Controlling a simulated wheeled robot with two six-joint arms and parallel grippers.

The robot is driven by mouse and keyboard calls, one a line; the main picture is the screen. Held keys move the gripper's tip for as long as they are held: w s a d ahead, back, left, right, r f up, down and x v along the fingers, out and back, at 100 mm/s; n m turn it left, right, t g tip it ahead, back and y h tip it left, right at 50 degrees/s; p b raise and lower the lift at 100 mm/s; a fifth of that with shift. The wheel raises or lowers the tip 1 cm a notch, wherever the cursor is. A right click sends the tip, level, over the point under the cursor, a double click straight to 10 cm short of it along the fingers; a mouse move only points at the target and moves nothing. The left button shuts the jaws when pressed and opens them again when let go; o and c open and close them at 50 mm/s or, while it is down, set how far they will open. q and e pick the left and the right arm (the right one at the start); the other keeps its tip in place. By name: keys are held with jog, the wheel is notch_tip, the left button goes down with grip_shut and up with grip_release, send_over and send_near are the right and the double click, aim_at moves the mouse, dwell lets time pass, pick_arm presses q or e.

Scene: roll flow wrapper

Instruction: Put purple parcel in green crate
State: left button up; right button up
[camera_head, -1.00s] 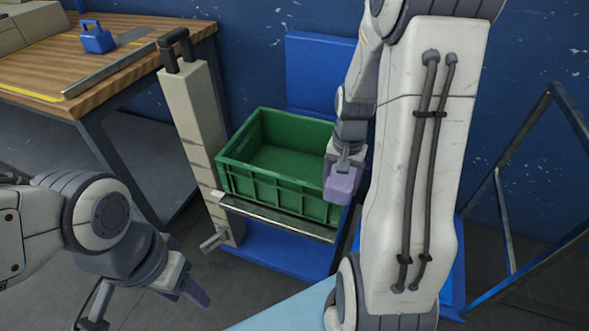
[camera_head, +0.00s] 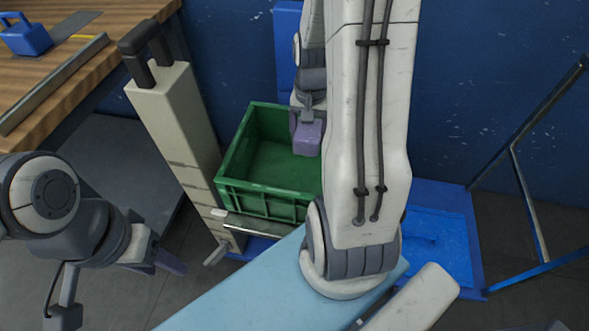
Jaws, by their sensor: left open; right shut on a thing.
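The purple parcel (camera_head: 307,139) is held in my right gripper (camera_head: 306,117), which is shut on it. In the picture the parcel overlaps the right part of the green crate (camera_head: 268,190), above its floor. How high it hangs over the crate floor is hard to tell. The visible part of the crate is empty; my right arm hides its right side. My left gripper (camera_head: 163,262) is open and empty at the lower left, apart from the crate.
The crate stands on a stand with a beige post (camera_head: 176,125) at its left. A wooden table (camera_head: 90,60) with a blue block-like object (camera_head: 26,38) is at the upper left. A blue platform (camera_head: 440,230) and blue frame (camera_head: 525,190) are at the right.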

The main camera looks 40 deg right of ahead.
jog(key=shift+w+d+f+b, duration=0.15)
jog(key=shift+w+f+b, duration=0.1)
jog(key=shift+f+b, duration=0.45)
jog(key=shift+s+f, duration=0.1)
jog(key=shift+f, duration=0.25)
jog(key=b, duration=0.5)
send_near(305, 180)
notch_tip(305, 180, down, 6)
jog(key=b, duration=0.3)
jog(key=shift+b, duration=0.35)
jog(key=shift+f, duration=0.15)
